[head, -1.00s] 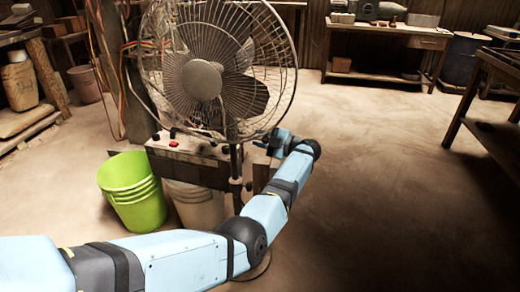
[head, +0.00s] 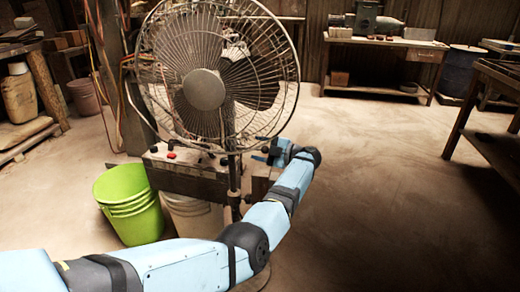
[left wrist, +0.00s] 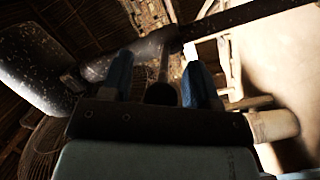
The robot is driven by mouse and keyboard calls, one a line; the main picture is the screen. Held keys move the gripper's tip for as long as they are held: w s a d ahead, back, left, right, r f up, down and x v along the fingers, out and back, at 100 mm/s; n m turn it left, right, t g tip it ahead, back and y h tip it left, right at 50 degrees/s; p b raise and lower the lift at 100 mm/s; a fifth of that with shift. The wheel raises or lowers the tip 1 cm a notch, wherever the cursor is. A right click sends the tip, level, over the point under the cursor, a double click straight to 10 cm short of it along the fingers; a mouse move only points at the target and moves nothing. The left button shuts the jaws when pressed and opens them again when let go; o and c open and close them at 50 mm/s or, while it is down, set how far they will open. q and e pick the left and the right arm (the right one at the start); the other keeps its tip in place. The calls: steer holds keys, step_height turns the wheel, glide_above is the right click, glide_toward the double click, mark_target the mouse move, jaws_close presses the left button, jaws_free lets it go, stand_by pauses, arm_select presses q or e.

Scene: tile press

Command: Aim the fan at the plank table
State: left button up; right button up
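The fan (head: 204,90) stands in the middle left of the head view, with a round wire cage and a dark pole. Its face points roughly toward me and the hub is left of the cage's middle. My left gripper (head: 268,154) is at the fan's lower right, beside the cage edge. In the left wrist view my left gripper (left wrist: 160,82) has its blue fingers apart, with a dark round knob (left wrist: 160,94) between them and visible gaps on both sides. The fan's grey housing (left wrist: 38,68) is at upper left there. I cannot tell which table is the plank table. My right gripper is not in view.
A workbench (head: 385,43) stands at the back and a dark table (head: 490,72) at the right edge. The floor at right is clear.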

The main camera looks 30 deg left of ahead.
arm_select(q)
steer(key=w+d+b, duration=0.1)
steer(key=d+b, duration=0.2)
steer(key=d, duration=1)
steer(key=shift+w+d+b, duration=0.15)
steer(key=shift+d+b, duration=0.15)
steer(key=shift+d, duration=0.05)
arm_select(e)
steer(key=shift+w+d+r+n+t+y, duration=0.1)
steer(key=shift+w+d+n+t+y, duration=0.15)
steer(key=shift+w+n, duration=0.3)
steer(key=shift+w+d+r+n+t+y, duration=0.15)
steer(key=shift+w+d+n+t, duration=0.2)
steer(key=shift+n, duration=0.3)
